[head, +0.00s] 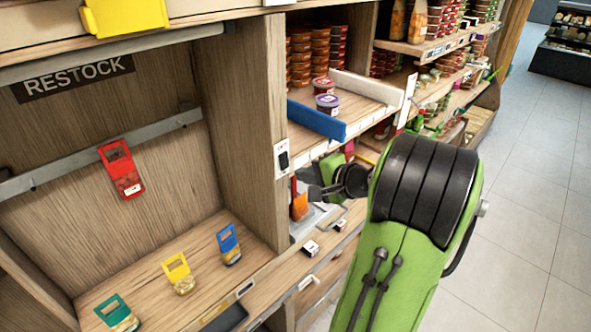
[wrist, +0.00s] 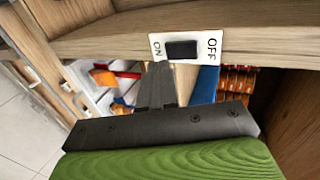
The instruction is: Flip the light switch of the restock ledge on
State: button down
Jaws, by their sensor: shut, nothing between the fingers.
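The light switch is a white plate with a black rocker (head: 283,159) on the front edge of the wooden upright, right of the RESTOCK bay. In the wrist view the switch (wrist: 182,50) shows ON at its left end and OFF at its right end. I cannot tell which way the rocker is tipped. My gripper's dark fingers (wrist: 160,85) are shut and empty, their tips close to the ON half of the plate. I cannot tell whether they touch it. In the head view my wrist (head: 350,181) is right of and slightly below the switch; the fingertips are hard to make out.
The restock ledge (head: 190,258) holds blue, yellow and green tagged packs. A red tagged pack (head: 121,170) hangs on the metal rail. A blue-edged shelf (head: 317,119) with tubs is right of the switch. Open floor (head: 530,200) lies at the right.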

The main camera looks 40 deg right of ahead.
aim_at(285, 162)
jog(key=w, duration=0.3)
jog(key=shift+w+a+f, duration=0.1)
jog(key=shift+w, duration=0.2)
jog(key=shift+w+f, duration=0.1)
jog(key=shift+w, duration=0.05)
jog(key=shift+s, duration=0.4)
jog(key=shift+w+r+p, duration=0.2)
jog(key=shift+w+p, duration=0.1)
jog(key=shift+r, duration=0.25)
jog(key=shift+s+r+p, duration=0.15)
jog(key=shift+r+p, duration=0.35)
jog(key=shift+p, duration=0.15)
